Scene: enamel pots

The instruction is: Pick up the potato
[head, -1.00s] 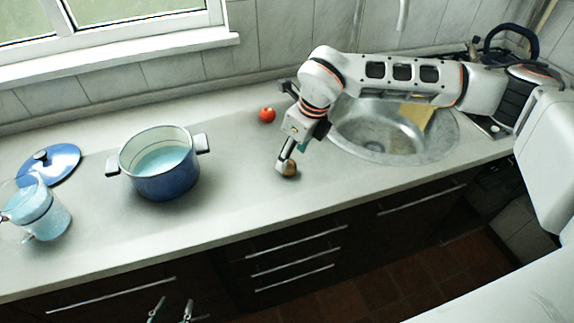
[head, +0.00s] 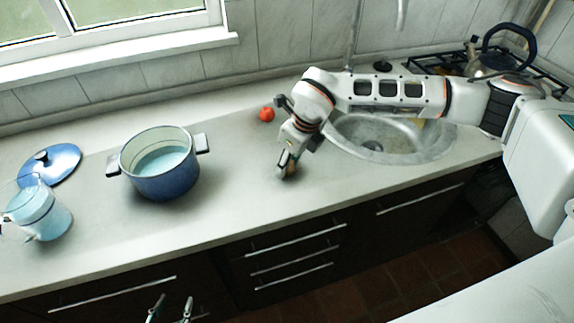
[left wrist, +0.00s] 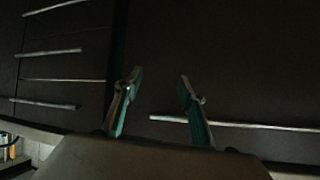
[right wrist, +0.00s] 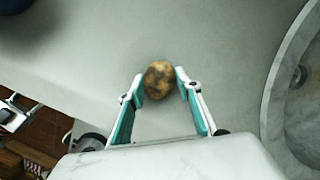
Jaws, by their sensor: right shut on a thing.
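The potato (right wrist: 160,80) is brown and mottled, and sits between the fingertips of my right gripper (right wrist: 160,84) in the right wrist view. The right gripper is shut on it, one finger on each side. In the head view the right gripper (head: 287,169) is low over the counter, left of the sink, and its fingers mostly hide the potato. I cannot tell whether the potato touches the counter. My left gripper (left wrist: 158,85) is open and empty in front of the dark drawers; its fingertips show at the bottom of the head view (head: 171,306).
A blue pot (head: 165,185) with pale liquid stands left on the counter (head: 240,200). A blue lid (head: 52,163) and a clear jug (head: 38,212) are further left. A tomato (head: 267,114) lies behind my right gripper. The sink (head: 430,148) is to its right.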

